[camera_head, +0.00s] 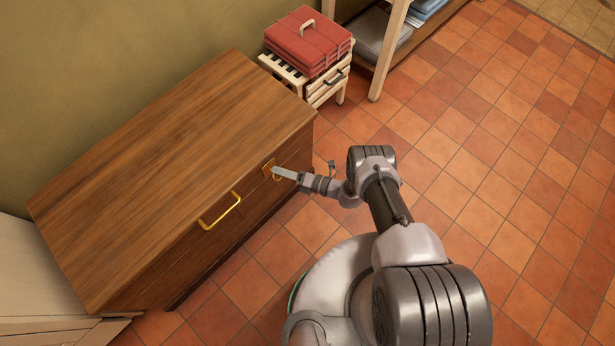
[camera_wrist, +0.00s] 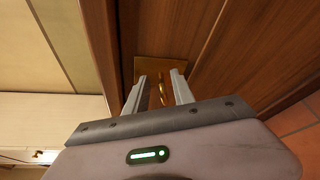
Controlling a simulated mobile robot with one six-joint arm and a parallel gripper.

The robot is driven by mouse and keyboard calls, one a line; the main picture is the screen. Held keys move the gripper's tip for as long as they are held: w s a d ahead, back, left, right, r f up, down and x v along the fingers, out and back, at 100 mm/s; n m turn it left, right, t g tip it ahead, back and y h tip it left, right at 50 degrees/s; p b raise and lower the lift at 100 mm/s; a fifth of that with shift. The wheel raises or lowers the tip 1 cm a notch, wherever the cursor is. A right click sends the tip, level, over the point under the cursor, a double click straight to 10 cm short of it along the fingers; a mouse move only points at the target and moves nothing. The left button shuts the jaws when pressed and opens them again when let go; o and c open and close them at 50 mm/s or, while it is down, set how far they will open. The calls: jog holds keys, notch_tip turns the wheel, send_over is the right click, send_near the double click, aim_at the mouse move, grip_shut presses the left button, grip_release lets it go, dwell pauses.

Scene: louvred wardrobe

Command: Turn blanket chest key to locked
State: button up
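The wooden blanket chest (camera_head: 165,165) stands at the left in the head view, its lid down. A brass lock plate (camera_wrist: 149,66) is on its front; it also shows in the head view (camera_head: 268,168). A small brass key (camera_wrist: 162,93) stands out from the plate in the wrist view; its exact turn is hard to tell. My gripper (camera_wrist: 159,77) is at the plate, its two fingers apart on either side of the key, with a visible gap between them. In the head view my gripper (camera_head: 277,171) reaches the chest front from the right.
A gold bar handle (camera_head: 220,212) sticks out from the chest front, left of the lock. A red case (camera_head: 308,42) rests on a small slatted stand (camera_head: 325,88) behind the chest. Tiled floor (camera_head: 500,180) at the right is clear.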

jog(key=p+v, duration=0.2)
jog(key=v, duration=1.5)
jog(key=shift+p, duration=0.4)
jog(key=shift+s+r, duration=0.1)
jog(key=shift+r, duration=0.05)
